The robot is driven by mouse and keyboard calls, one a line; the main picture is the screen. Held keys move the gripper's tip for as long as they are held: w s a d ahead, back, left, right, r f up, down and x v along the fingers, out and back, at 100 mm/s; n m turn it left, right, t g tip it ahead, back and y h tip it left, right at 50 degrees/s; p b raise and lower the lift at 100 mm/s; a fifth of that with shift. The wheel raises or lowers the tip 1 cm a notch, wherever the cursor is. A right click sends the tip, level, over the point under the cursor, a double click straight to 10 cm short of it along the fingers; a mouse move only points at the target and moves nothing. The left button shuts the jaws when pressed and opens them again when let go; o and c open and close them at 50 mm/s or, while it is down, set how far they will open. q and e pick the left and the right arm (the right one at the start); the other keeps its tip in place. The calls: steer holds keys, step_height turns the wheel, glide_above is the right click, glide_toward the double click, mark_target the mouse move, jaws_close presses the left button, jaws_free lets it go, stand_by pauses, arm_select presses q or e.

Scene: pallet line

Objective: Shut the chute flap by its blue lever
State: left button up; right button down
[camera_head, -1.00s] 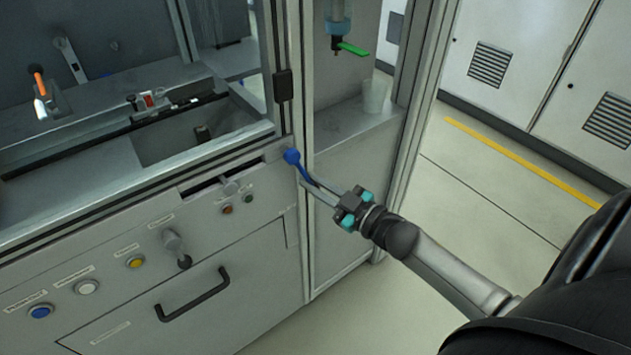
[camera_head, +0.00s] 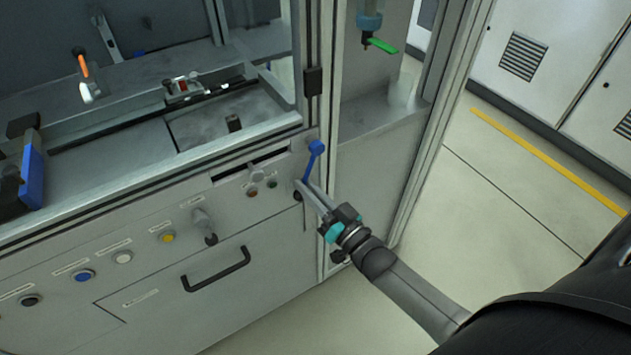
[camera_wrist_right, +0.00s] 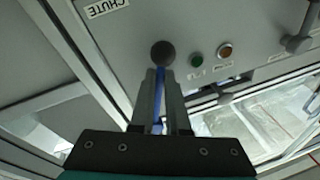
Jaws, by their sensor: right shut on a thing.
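The blue lever (camera_head: 312,163) is on the front panel of the machine, by its right corner post. It stands upright, leaning slightly right, with its round blue knob on top. My right gripper (camera_head: 303,188) is shut on the lever's lower part, near the dark pivot. In the right wrist view the blue lever (camera_wrist_right: 158,100) lies between the two fingers, with a dark round hub (camera_wrist_right: 163,53) just beyond the tips. A grey plate that looks like the chute flap (camera_head: 215,122) lies about level in the machine bed. My left gripper is not in view.
The front panel has buttons, a grey knob (camera_head: 203,221) and a black drawer handle (camera_head: 216,269). A CHUTE label (camera_wrist_right: 104,6) is near the lever. A green-handled valve (camera_head: 381,45) hangs in the side bay. The floor at right is clear.

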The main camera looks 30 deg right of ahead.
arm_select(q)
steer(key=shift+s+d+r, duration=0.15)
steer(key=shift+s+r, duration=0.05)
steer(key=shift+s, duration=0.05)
arm_select(e)
steer(key=shift+a+m, duration=0.35)
steer(key=shift+m, duration=0.15)
steer(key=shift+a+r, duration=0.1)
steer(key=c, duration=0.9)
jaws_free()
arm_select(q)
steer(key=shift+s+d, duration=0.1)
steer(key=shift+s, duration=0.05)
arm_select(e)
steer(key=shift+s, duration=0.15)
